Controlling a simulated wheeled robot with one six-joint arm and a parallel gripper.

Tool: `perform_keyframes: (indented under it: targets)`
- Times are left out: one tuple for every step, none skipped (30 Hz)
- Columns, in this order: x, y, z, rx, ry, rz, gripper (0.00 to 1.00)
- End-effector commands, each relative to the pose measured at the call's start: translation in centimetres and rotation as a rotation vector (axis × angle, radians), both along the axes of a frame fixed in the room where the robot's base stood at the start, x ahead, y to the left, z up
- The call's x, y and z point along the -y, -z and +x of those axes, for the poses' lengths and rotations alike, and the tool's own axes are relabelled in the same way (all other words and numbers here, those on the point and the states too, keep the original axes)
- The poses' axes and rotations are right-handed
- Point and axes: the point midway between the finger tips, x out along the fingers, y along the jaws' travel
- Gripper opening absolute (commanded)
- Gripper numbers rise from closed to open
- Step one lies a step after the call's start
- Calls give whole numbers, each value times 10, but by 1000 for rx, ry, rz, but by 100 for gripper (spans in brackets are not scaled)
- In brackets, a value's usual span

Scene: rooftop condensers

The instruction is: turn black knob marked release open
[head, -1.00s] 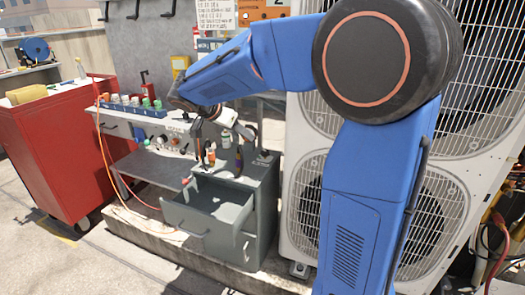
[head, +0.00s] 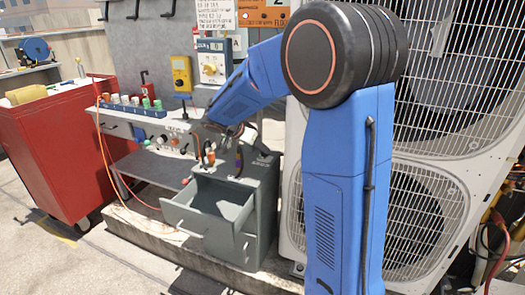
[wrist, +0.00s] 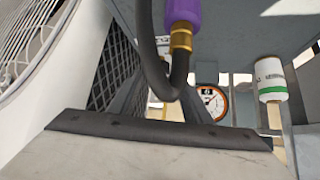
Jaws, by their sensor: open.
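I cannot pick out a black knob marked release in either view. Several small knobs (head: 163,140) sit on a panel under the shelf in the head view, too small to read. My gripper (head: 224,133) is dark and partly hidden behind my forearm, above the grey drawer cabinet and right of those knobs. It is open, with nothing seen in it. In the wrist view, a purple fitting with a brass collar (wrist: 181,38) on a black hose hangs close in front. A round gauge (wrist: 212,101) shows behind it.
The grey cabinet (head: 262,190) has its top drawer (head: 180,213) pulled out. Small bottles stand on its top. A white condenser (head: 292,180) stands close at right. A red cart (head: 50,150) is at left. A green-and-white canister (wrist: 270,80) shows at right in the wrist view.

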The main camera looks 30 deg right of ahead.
Motion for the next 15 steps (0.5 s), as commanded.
perform_keyframes:
  targets:
    - [6, 7, 1, -2, 2, 0, 44]
    - [9, 10, 2, -2, 1, 1, 44]
    - [12, 13, 4, -2, 1, 0, 44]
    - [15, 15, 5, -1, 3, 0, 44]
    - [17, 18, 5, -1, 2, 0, 44]
    - [19, 20, 6, 0, 1, 0, 44]
    - [21, 22, 7, 0, 1, 1, 44]
    - [22, 23, 7, 0, 0, 1, 44]
    - [23, 25, 8, 0, 0, 1, 44]
    - [24, 26, 8, -1, 1, 1, 44]
    - [25, 27, 8, -1, 1, 1, 44]
    - [26, 27, 9, -1, 1, 1, 44]
    - [26, 28, 9, -1, 1, 1, 44]
    - [26, 28, 9, -1, 1, 1, 44]
    - [26, 28, 9, 0, 0, 0, 44]
